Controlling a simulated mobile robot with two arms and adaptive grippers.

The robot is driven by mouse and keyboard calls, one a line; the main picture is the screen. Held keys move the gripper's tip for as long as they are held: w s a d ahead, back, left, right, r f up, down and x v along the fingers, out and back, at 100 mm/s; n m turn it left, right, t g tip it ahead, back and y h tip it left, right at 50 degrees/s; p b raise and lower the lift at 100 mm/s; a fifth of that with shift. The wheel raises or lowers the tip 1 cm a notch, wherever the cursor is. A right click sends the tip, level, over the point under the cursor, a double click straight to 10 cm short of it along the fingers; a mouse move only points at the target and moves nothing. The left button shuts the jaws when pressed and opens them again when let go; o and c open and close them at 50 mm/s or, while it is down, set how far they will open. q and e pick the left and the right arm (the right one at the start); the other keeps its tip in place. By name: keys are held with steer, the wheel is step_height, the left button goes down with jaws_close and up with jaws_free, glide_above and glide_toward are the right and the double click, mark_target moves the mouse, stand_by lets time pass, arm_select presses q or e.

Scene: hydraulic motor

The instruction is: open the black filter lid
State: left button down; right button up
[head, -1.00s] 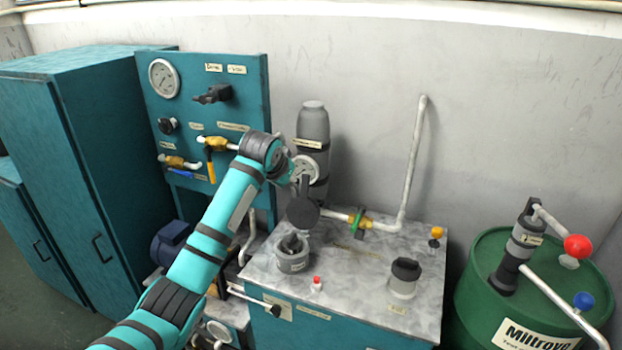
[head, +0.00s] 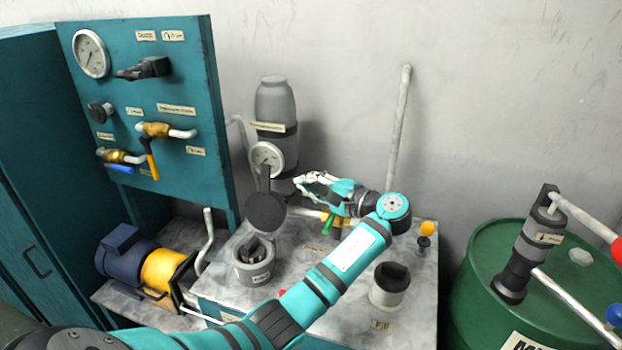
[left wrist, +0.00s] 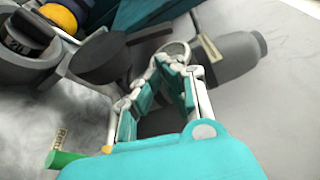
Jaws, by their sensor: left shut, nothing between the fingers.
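The black filter lid (head: 265,212) is a round disc with a short handle. It stands raised and tilted up above the grey filter housing (head: 254,268), whose mouth is uncovered with dark parts inside. My left gripper (head: 302,183) is shut and empty, to the right of the lid and slightly above it. In the left wrist view the lid (left wrist: 98,60) is just left of my left gripper (left wrist: 172,62), and the housing (left wrist: 25,70) is at the far left. Touching between fingers and lid cannot be told. My right gripper is not in view.
A pressure gauge (head: 266,158) and grey cylinder (head: 276,105) stand behind the lid. A green-handled valve (head: 335,222) and white pipe (head: 398,130) are behind my left arm. A green barrel (head: 475,285) is at right.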

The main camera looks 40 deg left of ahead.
mark_target(272, 194)
arm_select(q)
steer(key=a, duration=0.2)
steer(key=a+p, duration=0.1)
steer(key=a, duration=0.2)
steer(key=a+p, duration=0.1)
steer(key=a, duration=0.2)
steer(key=shift+a+f, duration=0.15)
steer(key=shift+f, duration=0.1)
steer(key=shift+s+a, duration=0.1)
steer(key=shift+a, duration=0.15)
steer(key=shift+a+f, duration=0.1)
steer(key=shift+f, duration=0.05)
